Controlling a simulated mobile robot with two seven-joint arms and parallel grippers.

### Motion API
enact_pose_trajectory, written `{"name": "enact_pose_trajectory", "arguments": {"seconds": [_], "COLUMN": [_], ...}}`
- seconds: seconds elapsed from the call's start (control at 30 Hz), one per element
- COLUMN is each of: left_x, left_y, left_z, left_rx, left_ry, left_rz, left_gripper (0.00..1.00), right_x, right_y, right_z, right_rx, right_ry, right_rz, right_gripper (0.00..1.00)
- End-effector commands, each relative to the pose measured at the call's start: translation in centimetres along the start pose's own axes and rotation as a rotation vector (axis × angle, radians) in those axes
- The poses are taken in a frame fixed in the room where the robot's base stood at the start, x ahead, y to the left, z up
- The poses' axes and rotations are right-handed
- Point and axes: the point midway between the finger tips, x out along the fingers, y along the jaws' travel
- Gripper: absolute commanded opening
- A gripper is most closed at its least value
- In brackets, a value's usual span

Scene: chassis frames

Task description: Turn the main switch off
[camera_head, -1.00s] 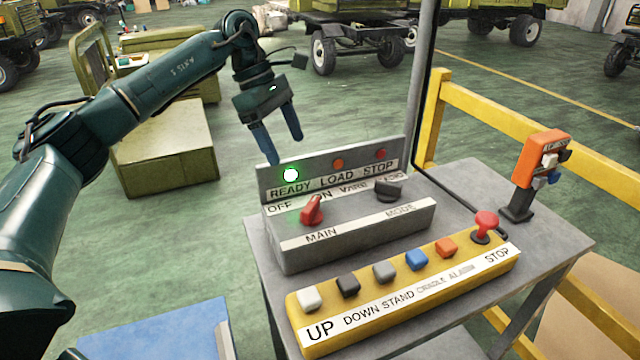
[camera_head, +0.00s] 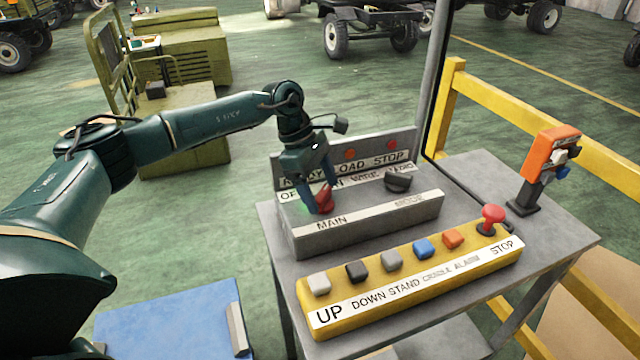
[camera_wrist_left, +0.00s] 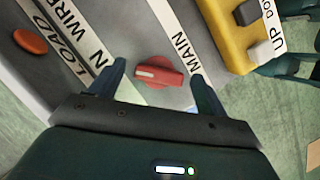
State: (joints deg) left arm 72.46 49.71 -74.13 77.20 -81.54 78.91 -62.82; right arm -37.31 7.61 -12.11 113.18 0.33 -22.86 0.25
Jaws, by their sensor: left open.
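The red main switch (camera_head: 325,198) is a knob on the grey switch box (camera_head: 420,215), above the MAIN label. My left gripper (camera_head: 322,200) has come down over it from above, with its fingers at the knob and part of it hidden. In the left wrist view the red knob (camera_wrist_left: 160,74) lies between the two spread fingertips of the left gripper (camera_wrist_left: 160,75), with gaps on both sides. A pale mark on the knob points left in that view. My right gripper is not in view.
A black mode knob (camera_head: 398,181) sits right of the main switch. A yellow button box (camera_head: 410,283) with several buttons and a red stop button (camera_head: 492,214) is in front. An orange pendant (camera_head: 552,150) stands at the right. Indicator lamps line the back panel.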

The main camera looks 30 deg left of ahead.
Motion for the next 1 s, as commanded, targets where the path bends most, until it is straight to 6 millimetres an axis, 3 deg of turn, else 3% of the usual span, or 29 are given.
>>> {"name": "enact_pose_trajectory", "arguments": {"seconds": [0.2,0.73,1.0], "left_x": [0.03,-0.02,0.02], "left_y": [0.00,-0.01,-0.05], "left_z": [-0.04,-0.05,-0.12], "left_rx": [0.000,-0.001,-0.029], "left_ry": [0.001,0.001,0.001], "left_rz": [0.000,-0.001,0.010], "left_gripper": [0.75,0.32,0.32], "right_x": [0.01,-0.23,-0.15], "right_y": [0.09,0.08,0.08], "right_z": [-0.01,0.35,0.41], "right_rx": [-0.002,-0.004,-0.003], "right_ry": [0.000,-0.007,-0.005], "right_rz": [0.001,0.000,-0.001], "right_gripper": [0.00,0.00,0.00]}}
